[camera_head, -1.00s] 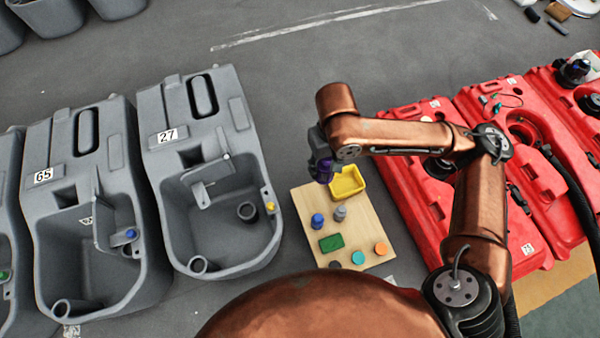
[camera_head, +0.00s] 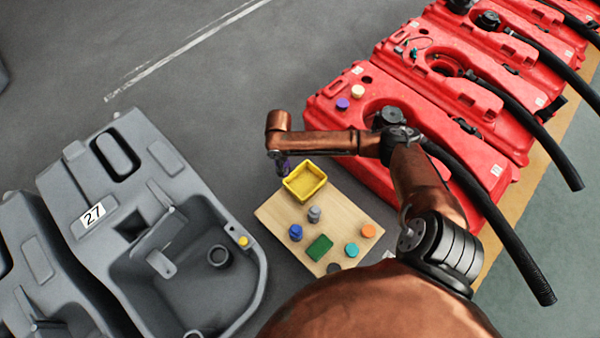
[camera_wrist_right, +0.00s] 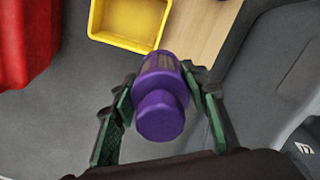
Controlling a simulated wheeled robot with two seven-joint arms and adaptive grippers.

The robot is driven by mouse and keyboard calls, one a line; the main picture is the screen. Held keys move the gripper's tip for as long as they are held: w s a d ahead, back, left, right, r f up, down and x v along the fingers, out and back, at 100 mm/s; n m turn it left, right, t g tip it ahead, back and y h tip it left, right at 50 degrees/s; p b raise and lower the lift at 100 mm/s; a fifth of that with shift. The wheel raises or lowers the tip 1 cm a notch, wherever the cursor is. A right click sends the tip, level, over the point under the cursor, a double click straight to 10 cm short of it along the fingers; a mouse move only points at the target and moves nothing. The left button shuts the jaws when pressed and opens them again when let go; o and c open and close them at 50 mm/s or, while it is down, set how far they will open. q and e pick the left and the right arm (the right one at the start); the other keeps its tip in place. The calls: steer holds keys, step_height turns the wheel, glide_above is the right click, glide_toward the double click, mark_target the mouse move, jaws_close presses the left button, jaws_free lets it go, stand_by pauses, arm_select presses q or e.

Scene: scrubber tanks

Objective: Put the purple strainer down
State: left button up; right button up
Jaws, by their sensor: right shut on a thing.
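The purple strainer (camera_wrist_right: 160,105) sits between the green-padded fingers of my right gripper (camera_wrist_right: 158,75) in the wrist view. The gripper is shut on it and holds it above the floor, close to the yellow tray (camera_wrist_right: 128,22). In the head view my right gripper (camera_head: 281,160) is at the upper left corner of the yellow tray (camera_head: 305,197), and the purple strainer (camera_head: 284,168) is mostly hidden there. The tray looks empty and stands on the far end of a wooden board (camera_head: 275,220). My left gripper is out of view.
The board also bears a blue piece (camera_head: 296,232), a grey piece (camera_head: 314,214), a green block (camera_head: 319,247), and teal (camera_head: 352,250) and orange (camera_head: 368,231) caps. A grey tank marked 27 (camera_head: 160,215) stands left; red tanks (camera_head: 440,130) with black hoses stand right.

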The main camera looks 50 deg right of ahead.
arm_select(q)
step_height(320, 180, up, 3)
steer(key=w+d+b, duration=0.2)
arm_select(e)
steer(key=s+d+f+b, duration=0.1)
steer(key=d+f, duration=0.2)
steer(key=f, duration=0.3)
steer(key=s+d+f+n+b, duration=0.1)
steer(key=s+d+f, duration=0.1)
steer(key=d+f, duration=0.2)
steer(key=s+d+f+n+b, duration=0.1)
steer(key=d+f, duration=0.3)
steer(key=f, duration=0.4)
steer(key=shift+s+d+f+b, duration=0.15)
steer(key=shift+s+d+b, duration=0.05)
steer(key=shift+s+b, duration=0.25)
step_height(320, 180, down, 3)
steer(key=shift+f+b, duration=0.15)
steer(key=shift+b, duration=0.9)
steer(key=shift+f, duration=0.2)
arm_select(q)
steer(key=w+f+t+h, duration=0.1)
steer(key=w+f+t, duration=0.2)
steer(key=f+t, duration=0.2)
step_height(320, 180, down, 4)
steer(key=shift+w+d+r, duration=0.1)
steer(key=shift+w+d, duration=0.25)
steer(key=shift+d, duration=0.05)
arm_select(e)
steer(key=shift+r, duration=0.1)
